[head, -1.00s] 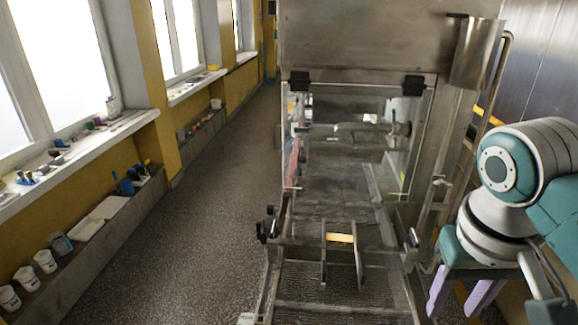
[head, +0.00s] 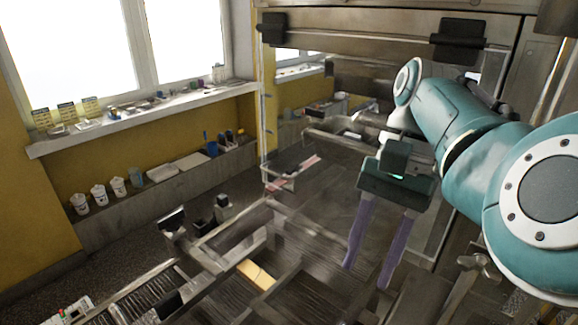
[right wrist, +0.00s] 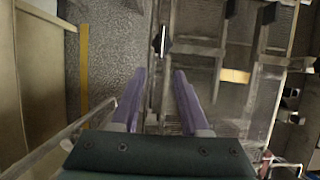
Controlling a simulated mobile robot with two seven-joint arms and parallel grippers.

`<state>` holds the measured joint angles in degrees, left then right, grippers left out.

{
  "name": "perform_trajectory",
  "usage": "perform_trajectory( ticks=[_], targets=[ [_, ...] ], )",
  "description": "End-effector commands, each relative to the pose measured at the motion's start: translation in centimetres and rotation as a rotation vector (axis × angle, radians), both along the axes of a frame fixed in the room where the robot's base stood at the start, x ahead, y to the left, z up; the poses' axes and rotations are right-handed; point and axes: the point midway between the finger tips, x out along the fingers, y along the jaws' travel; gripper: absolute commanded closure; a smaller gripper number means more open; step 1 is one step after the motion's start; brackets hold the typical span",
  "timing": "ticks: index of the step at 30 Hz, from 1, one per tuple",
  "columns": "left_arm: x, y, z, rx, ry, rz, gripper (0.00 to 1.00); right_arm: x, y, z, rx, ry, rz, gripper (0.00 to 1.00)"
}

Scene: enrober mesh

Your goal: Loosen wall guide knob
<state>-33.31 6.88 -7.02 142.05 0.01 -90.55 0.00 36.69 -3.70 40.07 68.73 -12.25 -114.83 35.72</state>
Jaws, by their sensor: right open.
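My right gripper (head: 365,276) hangs over the machine's mesh belt with its two purple fingers apart and nothing between them. In the right wrist view the open fingers (right wrist: 160,74) point toward a dark knob-like piece with a bright edge (right wrist: 162,42), which lies past the tips, apart from them. In the head view a grey knob-like fitting (head: 480,265) shows at lower right; I cannot tell if it is the same piece. Another black knob-like piece (head: 172,218) is on the machine's left side. My left gripper is not in view.
A yellow block (head: 256,275) sits between the metal guide plates over the mesh belt. The enrober's hood (head: 375,45) stands above and behind my arm. At left, a ledge holds white cups (head: 99,194), below a windowsill with small items. Floor shows beside the machine.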

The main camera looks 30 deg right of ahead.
Motion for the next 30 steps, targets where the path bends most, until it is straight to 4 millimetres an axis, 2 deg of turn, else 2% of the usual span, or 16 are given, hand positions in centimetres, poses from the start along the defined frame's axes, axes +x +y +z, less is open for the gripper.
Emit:
perform_trajectory(
  ticks=[5,15,20,27,30],
  targets=[
    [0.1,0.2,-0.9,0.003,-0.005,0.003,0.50,-0.5,1.0,-2.6,0.003,0.003,0.001,0.55],
    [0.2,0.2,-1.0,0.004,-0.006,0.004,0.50,-1.4,3.0,-7.9,0.002,0.002,0.000,0.55],
    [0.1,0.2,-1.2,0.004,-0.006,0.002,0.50,-1.5,3.4,-8.8,0.001,0.000,0.000,0.55],
    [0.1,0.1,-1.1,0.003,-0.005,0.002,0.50,-1.5,3.4,-8.9,0.000,0.000,0.000,0.55],
    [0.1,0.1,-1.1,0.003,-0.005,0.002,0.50,-1.5,3.4,-8.9,0.000,0.000,0.000,0.64]
  ],
)
